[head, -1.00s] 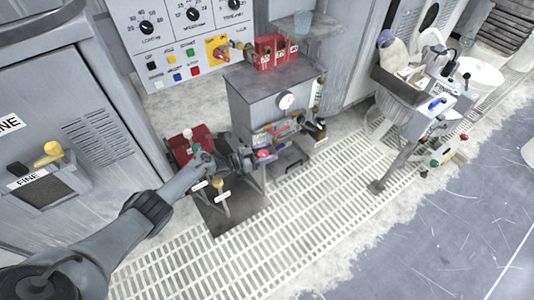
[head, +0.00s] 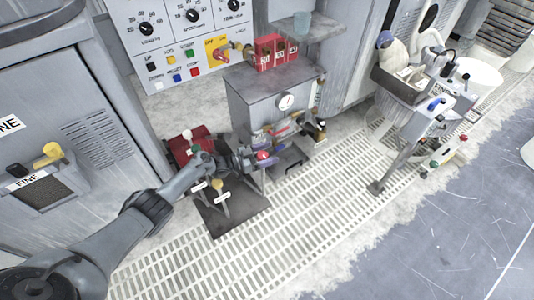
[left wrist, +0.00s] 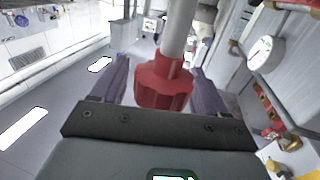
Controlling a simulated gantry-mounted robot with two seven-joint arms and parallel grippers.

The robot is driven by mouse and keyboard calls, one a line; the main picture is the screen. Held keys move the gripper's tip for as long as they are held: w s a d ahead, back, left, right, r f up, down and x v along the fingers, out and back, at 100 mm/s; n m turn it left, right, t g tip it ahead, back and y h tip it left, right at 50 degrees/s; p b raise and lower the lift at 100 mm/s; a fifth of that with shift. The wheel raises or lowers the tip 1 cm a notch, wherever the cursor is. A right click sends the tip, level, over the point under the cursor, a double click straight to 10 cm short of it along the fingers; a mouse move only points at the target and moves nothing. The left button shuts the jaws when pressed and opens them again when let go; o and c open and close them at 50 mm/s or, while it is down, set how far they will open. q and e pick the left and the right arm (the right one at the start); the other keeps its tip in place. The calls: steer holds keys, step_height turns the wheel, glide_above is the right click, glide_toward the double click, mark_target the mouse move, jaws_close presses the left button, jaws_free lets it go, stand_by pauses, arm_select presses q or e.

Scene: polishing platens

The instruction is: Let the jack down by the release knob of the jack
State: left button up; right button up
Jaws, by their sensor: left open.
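A red fluted knob (left wrist: 163,84) on a grey rod fills the middle of the left wrist view. My left gripper (left wrist: 160,88) is open, with one purple-grey finger on each side of the knob; I cannot tell whether they touch it. In the head view the left gripper (head: 256,160) is beside the grey cabinet, and a red knob (head: 263,155) shows at its fingertips. A low red body (head: 188,144) sits on the floor behind my left wrist, partly hidden. I cannot make out how the knob joins the jack. My right gripper is not in view.
A grey cabinet (head: 268,92) with a round gauge (head: 286,102) stands close behind the gripper. Short labelled levers, one with a yellow knob (head: 217,184), rise from a dark plate (head: 238,219). Grated floor (head: 300,212) in front is clear.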

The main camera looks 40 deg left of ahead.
arm_select(q)
steer(key=shift+r+p, duration=0.55)
steer(key=shift+r, duration=0.1)
steer(key=r+p, duration=0.1)
steer(key=r, duration=0.1)
steer(key=r+p, duration=0.1)
steer(key=p, duration=0.1)
steer(key=shift+d+r+p, duration=0.2)
steer(key=shift+r+p, duration=0.1)
steer(key=shift+r, duration=0.1)
steer(key=d+r+p, duration=0.5)
steer(key=d+p, duration=0.3)
steer(key=d, duration=0.3)
steer(key=shift+d+r, duration=0.15)
steer(key=shift+r, duration=0.25)
steer(key=shift+s, duration=0.1)
